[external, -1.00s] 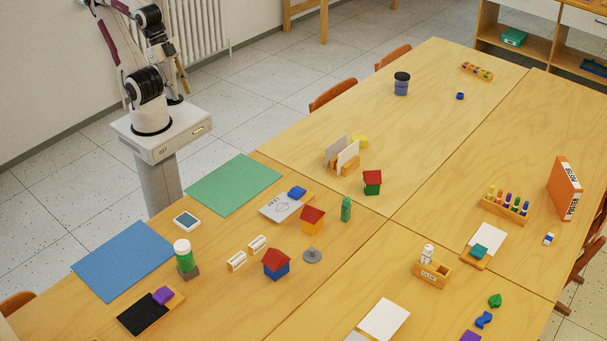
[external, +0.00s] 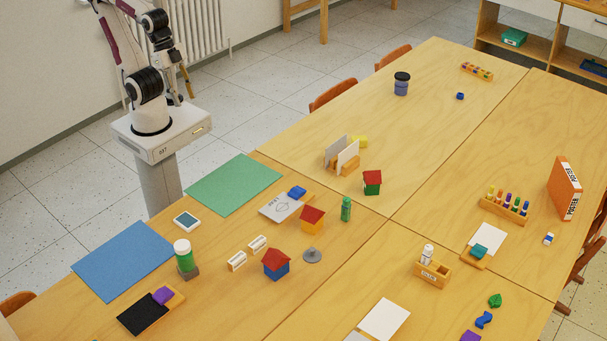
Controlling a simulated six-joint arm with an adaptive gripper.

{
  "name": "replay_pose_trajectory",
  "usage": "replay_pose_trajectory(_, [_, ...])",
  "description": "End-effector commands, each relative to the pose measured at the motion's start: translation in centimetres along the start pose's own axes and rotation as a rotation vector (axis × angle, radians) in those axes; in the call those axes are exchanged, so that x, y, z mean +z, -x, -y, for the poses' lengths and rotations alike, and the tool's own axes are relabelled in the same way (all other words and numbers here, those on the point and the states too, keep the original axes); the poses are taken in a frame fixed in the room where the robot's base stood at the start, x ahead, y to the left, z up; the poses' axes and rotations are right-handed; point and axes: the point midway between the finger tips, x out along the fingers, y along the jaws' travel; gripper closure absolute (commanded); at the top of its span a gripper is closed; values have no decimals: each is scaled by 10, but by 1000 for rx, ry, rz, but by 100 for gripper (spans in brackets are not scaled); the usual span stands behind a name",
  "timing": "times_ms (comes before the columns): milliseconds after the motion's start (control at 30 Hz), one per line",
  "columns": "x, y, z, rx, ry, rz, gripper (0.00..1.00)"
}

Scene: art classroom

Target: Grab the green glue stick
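A small green cylinder (external: 346,209), which looks like the green glue stick, stands upright on the wooden table, right of a yellow house block with a red roof (external: 312,220). A larger green bottle with a white cap (external: 184,258) stands upright in a grey holder near the table's left side. My gripper (external: 174,96) hangs beside my folded arm above the floor, well away from the table and both green things. It is small and partly hidden behind my arm, so I cannot tell whether it is open or shut.
Near the green cylinder are a green house block with a red roof (external: 372,182), a grey disc with a knob (external: 312,255) and a blue house block (external: 276,264). A green mat (external: 233,184) and a blue mat (external: 122,261) lie bare along the near edge.

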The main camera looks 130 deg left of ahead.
Motion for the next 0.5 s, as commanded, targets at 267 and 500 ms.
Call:
replay_pose_trajectory(267, [-17,-22,7,-9,26,101,62])
replay_pose_trajectory(500, [-42,-40,13,-13,47,156,62])
